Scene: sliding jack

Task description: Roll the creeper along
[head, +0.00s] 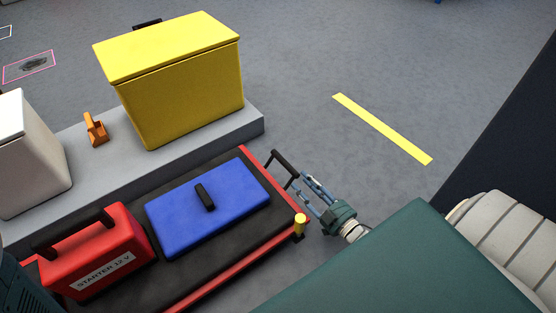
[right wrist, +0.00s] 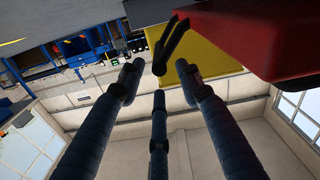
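The creeper (head: 225,267) is a low black board with red side rails, lying at the lower left of the head view. A black bar handle (head: 284,162) stands out from its right end. The handle also shows in the right wrist view (right wrist: 171,46), just beyond the fingertips. My right gripper (head: 302,186) is open and empty, with its fingers pointing at the handle. I see a small gap between them and no clear contact. The creeper's red end (right wrist: 270,40) fills the upper right of the wrist view. My left gripper is not in view.
A blue case (head: 225,222) and a red starter box (head: 95,250) lie on the creeper. Behind it, a grey ledge (head: 255,124) bears a yellow bin (head: 190,95), an orange item (head: 96,130) and a white bin (head: 30,160). Floor with a yellow stripe (head: 382,128) is clear at right.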

